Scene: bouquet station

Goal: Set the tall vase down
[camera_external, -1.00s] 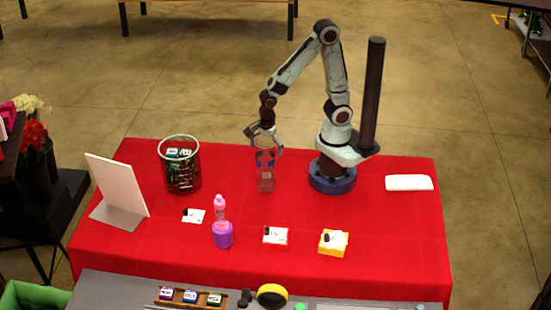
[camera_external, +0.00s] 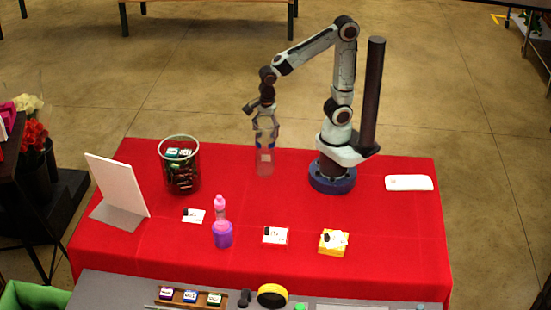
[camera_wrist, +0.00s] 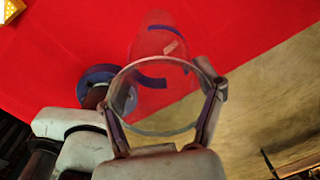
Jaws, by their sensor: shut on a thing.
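In the wrist view, the fingers (camera_wrist: 167,97) lie on either side of the round glass rim, and the vase body (camera_wrist: 158,42) reaches away over the red cloth.
The red table (camera_external: 330,275) has free cloth around the vase. A dark mesh bin (camera_external: 181,184) with small packs stands to the left. A white panel (camera_external: 117,186) stands far left.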

